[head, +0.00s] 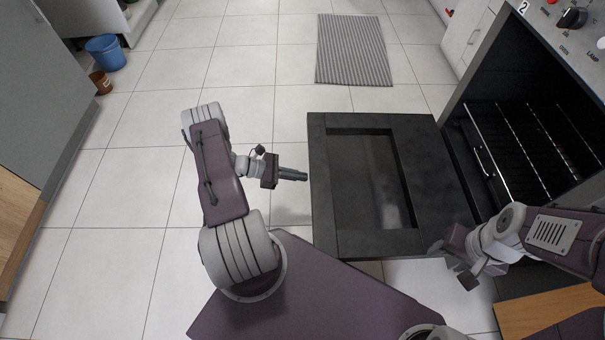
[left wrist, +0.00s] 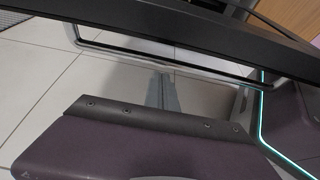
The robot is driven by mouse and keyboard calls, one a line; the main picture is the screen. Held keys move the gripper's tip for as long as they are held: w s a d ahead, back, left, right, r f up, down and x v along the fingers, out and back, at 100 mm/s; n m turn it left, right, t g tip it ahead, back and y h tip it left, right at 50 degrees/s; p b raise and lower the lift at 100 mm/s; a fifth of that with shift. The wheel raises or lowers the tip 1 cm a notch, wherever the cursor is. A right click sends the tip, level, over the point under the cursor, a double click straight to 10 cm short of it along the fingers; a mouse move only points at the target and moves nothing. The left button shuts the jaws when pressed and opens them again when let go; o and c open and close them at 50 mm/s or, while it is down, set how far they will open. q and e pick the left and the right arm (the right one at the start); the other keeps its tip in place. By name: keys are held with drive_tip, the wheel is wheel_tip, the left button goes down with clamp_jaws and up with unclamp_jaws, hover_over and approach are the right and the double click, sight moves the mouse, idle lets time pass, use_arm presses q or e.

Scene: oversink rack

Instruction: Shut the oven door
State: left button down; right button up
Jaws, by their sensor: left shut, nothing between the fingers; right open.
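The dark oven door (head: 322,190) is folded down and lies open, reaching left from the oven (head: 490,60), with a window in its middle. My left gripper (head: 303,176) is shut and empty beside the door's outer left edge. In the left wrist view, the door's edge (left wrist: 190,30) crosses the top and its metal handle bar (left wrist: 120,49) hangs below. The shut left fingertips (left wrist: 160,78) are close to the bar; I cannot tell if they touch. My right gripper (head: 436,248) is open near the door's near right corner, its fingertips partly hard to make out.
A wire rack (head: 540,140) is inside the oven. Tiled floor (head: 120,200) is clear left of the door. A striped mat (head: 353,50) lies beyond it. A blue bucket (head: 105,52) stands far left. A wooden surface (head: 545,308) is at lower right.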

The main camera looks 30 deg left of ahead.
use_arm(q)
drive_tip(key=r, duration=0.1)
drive_tip(key=r+b, duration=0.1)
drive_tip(key=d+r, duration=0.1)
drive_tip(key=shift+w+r, duration=0.3)
use_arm(e)
wheel_tip(320, 180, down, 2)
drive_tip(key=shift+f, duration=0.15)
use_arm(q)
drive_tip(key=shift+r, duration=0.1)
